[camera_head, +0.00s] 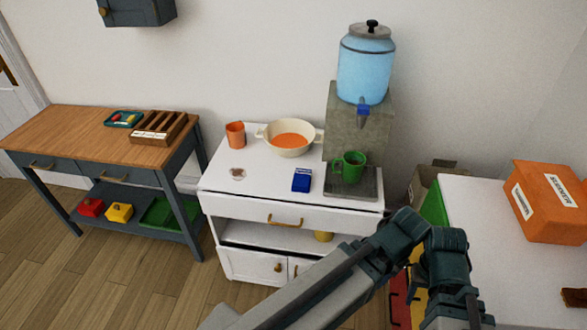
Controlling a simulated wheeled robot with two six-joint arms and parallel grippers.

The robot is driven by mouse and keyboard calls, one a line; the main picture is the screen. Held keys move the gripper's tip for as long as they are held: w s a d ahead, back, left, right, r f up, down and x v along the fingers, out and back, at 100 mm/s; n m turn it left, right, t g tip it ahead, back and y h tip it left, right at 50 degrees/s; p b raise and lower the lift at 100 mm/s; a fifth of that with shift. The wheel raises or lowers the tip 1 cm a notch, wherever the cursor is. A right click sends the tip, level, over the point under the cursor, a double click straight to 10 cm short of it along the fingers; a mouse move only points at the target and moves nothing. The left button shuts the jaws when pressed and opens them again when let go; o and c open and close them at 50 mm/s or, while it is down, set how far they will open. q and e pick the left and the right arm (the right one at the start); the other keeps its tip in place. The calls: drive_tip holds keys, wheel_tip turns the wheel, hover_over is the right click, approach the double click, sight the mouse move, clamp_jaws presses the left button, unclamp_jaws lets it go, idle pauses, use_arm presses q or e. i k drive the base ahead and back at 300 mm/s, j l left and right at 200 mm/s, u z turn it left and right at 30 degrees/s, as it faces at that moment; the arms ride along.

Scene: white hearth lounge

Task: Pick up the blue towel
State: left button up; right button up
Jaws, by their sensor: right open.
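A small blue item (302,180), which looks like the blue towel folded flat, lies on the white cabinet's top (262,188) near its front edge. A pale marking shows along its front. My right arm reaches in from the bottom, bends in front of the cabinet's right side and turns down. My right gripper (455,308) is low at the bottom right, open and well apart from the blue item. Its fingertips are hard to make out. My left gripper is not in view.
A green mug (349,168) stands on the dispenser's base, right of the blue item. An orange box (545,203) sits on the right-hand white counter.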

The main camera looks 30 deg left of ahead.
sight(302, 178)
drive_tip(key=u, duration=1.1)
